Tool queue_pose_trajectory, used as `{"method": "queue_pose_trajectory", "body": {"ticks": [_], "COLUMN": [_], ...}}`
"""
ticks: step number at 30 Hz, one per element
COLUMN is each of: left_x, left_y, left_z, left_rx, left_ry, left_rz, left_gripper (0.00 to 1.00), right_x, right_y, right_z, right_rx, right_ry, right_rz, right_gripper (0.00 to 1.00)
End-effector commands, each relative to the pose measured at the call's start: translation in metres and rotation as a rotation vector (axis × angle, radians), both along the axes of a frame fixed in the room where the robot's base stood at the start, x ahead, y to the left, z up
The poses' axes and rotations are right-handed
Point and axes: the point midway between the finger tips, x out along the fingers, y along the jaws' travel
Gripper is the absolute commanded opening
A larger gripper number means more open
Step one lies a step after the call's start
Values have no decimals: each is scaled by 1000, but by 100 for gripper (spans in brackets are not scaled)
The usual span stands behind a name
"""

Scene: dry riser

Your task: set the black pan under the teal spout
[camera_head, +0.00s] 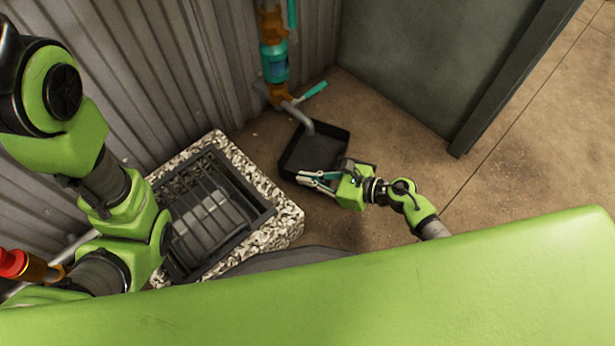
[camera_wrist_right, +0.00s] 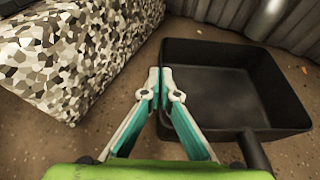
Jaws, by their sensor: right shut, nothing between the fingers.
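The black pan (camera_head: 312,152) is a square tray lying flat on the floor, and it also shows in the right wrist view (camera_wrist_right: 215,92). Its handle (camera_wrist_right: 254,152) points towards my wrist. The teal spout (camera_head: 274,62) stands on the wall, with a grey curved outlet pipe (camera_head: 295,114) whose end overlaps the far part of the pan in the head view. The pipe shows at the top of the right wrist view (camera_wrist_right: 266,18). My right gripper (camera_head: 301,179) is shut and empty, its fingertips (camera_wrist_right: 166,75) beside the pan's near left wall. My left gripper is not seen.
A speckled stone block (camera_head: 285,222) with a dark grated basin (camera_head: 215,208) stands left of the pan. Corrugated wall (camera_head: 150,70) is behind, and a dark green panel (camera_head: 400,60) at the back right. Brown floor (camera_head: 500,170) is open at right.

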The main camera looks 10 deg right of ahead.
Motion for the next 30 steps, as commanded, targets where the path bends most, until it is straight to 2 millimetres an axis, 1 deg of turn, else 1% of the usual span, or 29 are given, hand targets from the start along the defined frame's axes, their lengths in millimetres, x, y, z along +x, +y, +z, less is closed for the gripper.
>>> {"method": "queue_pose_trajectory", "body": {"ticks": [1, 2, 3, 12, 16, 20, 24, 30], "left_x": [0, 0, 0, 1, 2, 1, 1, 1], "left_y": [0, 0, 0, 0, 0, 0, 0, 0], "left_z": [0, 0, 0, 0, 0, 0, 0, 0], "left_rx": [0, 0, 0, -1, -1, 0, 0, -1], "left_ry": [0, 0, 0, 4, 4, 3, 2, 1], "left_rz": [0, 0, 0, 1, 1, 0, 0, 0], "left_gripper": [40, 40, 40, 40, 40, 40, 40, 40], "right_x": [0, 0, 0, -1, -5, -17, -33, -53], "right_y": [0, 0, 0, 0, -7, -23, -47, -75], "right_z": [1, 1, 1, 0, 2, 10, 22, 37], "right_rx": [0, 0, 0, -1, -2, -5, -6, -2], "right_ry": [-2, -2, -2, 1, 2, 1, 1, 2], "right_rz": [-1, -1, -1, 0, 0, 1, 2, 0], "right_gripper": [12, 20, 24, 24, 24, 24, 24, 24]}}
